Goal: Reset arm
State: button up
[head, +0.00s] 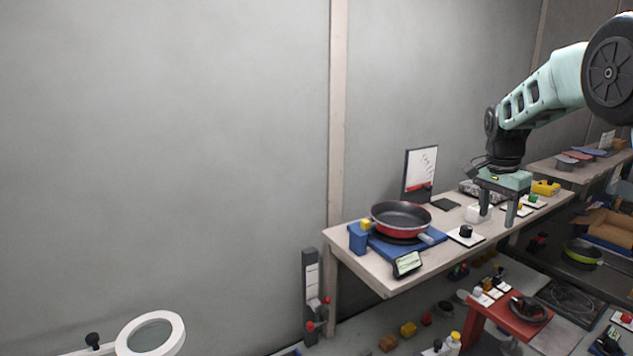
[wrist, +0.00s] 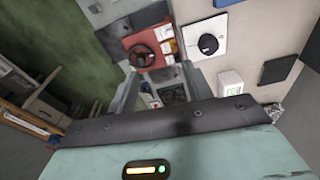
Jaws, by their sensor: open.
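My gripper (head: 497,205) shows in the head view at the end of my mint-green arm, pointing down over the wooden workbench. Its two grey fingers are apart with nothing between them. In the wrist view my gripper (wrist: 160,88) also shows open, its fingers reaching past the bench edge, with a red stand (wrist: 147,45) far below. A red frying pan (head: 400,217) sits on a blue base on the bench, left of my gripper and apart from it.
A black knob on a white plate (head: 466,235) lies near my gripper; it also shows in the wrist view (wrist: 207,45). A white box (head: 475,213) stands close by. A framed board (head: 419,172) stands behind the pan. Below are a red stand (head: 505,312) and small blocks.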

jog(key=s+a+f+n+t, duration=0.1)
jog(key=s+a+f+n, duration=0.2)
jog(key=s, duration=0.6)
jog(key=s+a+f+n+y, duration=0.1)
jog(key=s+a+n, duration=0.2)
jog(key=s+n, duration=0.5)
jog(key=s+a+f+n+t, duration=0.1)
jog(key=s+a+n, duration=0.15)
jog(key=s, duration=0.85)
jog(key=s+a+f+n+g+b, duration=0.1)
jog(key=s+a+f+n+b, duration=0.2)
jog(key=s+a+f+b, duration=0.4)
jog(key=s+a+f+n+g+y+b, duration=0.1)
jog(key=s+a+f+n+b, duration=0.3)
jog(key=s+a+f+b, duration=0.2)
jog(key=a+f+b, duration=0.2)
jog(key=a+b, duration=0.2)
jog(key=a, duration=0.1)
jog(key=shift+s+a+f, duration=0.2)
jog(key=shift+s+a, duration=0.1)
jog(key=shift+s, duration=0.05)
